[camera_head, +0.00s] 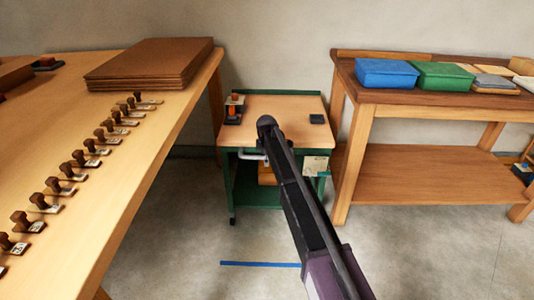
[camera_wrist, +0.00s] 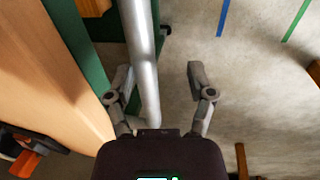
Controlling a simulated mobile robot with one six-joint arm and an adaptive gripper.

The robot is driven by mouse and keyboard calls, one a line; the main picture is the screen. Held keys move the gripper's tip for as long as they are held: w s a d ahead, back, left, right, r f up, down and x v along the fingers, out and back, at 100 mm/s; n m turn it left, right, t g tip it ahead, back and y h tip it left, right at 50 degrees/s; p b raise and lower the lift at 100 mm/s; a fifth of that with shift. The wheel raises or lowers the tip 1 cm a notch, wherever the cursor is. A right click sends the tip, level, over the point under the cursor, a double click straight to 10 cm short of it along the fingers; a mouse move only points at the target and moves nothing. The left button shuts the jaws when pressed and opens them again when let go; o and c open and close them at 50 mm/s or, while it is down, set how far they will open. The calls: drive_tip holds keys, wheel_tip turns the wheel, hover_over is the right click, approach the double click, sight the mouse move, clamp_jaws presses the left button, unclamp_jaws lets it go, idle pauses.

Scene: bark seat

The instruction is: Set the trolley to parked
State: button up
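The trolley has a green frame and a wooden top (camera_head: 285,108) and stands on the floor between two tables. Its pale metal handle (camera_head: 250,156) sticks out at the front. In the wrist view the handle bar (camera_wrist: 142,55) runs lengthwise between the two fingers of my gripper (camera_wrist: 161,85). The fingers are spread, with a clear gap on the right; the left finger is close to the bar, and I cannot tell if it touches. The trolley's top edge (camera_wrist: 75,95) lies left of the gripper. In the head view my arm hides the gripper and part of the trolley's front.
A blue floor line (camera_head: 260,264) lies in front of the trolley; a green floor strip (camera_wrist: 297,20) shows in the wrist view. The left table (camera_head: 150,140) holds several stamps. The right bench (camera_head: 415,100) holds a blue box (camera_head: 386,73) and green box (camera_head: 443,75). Small items stand on the trolley.

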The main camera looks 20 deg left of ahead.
drive_tip(key=s+d, duration=0.2)
drive_tip(key=s, duration=0.8)
drive_tip(key=s+d, duration=0.3)
drive_tip(key=s, duration=0.7)
drive_tip(key=shift+s, duration=0.35)
drive_tip(key=shift+d+r, duration=0.1)
drive_tip(key=shift+r, duration=0.15)
